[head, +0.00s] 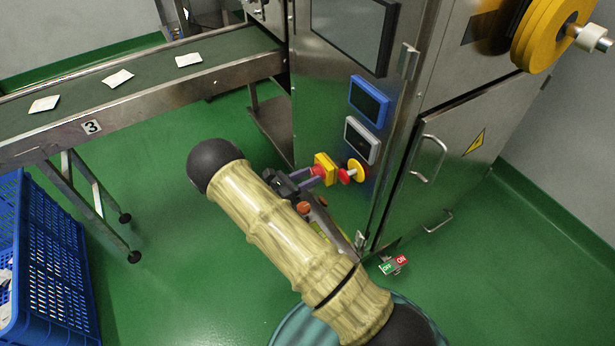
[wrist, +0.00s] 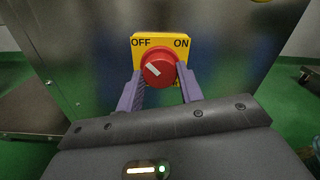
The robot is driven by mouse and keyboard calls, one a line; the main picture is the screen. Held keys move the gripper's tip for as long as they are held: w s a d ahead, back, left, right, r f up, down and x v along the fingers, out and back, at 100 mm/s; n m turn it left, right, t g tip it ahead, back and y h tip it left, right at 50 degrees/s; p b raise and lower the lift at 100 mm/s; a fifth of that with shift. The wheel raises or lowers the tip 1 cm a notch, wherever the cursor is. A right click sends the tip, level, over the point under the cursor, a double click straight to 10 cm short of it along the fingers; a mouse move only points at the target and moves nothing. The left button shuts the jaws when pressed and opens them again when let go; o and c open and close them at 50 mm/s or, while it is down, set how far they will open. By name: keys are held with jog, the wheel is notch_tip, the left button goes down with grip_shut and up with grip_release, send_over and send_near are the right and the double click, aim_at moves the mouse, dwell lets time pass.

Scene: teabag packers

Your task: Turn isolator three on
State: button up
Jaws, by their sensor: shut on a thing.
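The isolator has a yellow plate marked OFF on the left and ON on the right (wrist: 176,41) and a red round knob (wrist: 160,64). In the wrist view the knob's white mark slants up and left, towards OFF. My gripper (wrist: 160,80) has one purple finger at each side of the knob and is shut on it. In the head view the yellow plate (head: 325,163) stands out from the front of the steel machine, and my gripper (head: 314,174) reaches it from the left. My arm hides part of the area below.
A red push button on a yellow disc (head: 353,171) sits just right of the isolator. A conveyor marked 3 (head: 91,127) carries white teabags at upper left. A blue crate (head: 48,255) stands at lower left.

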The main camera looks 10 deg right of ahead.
jog(key=m+p, duration=0.3)
jog(key=m, duration=0.1)
jog(key=shift+r, duration=0.15)
jog(key=m+p, duration=0.2)
jog(key=m, duration=0.3)
jog(key=m+p, duration=0.2)
jog(key=m, duration=0.2)
jog(key=shift+m, duration=0.3)
jog(key=shift+f+m+p, duration=0.2)
jog(key=shift+m+p, duration=0.2)
jog(key=shift+m, duration=1.7)
jog(key=o, duration=1)
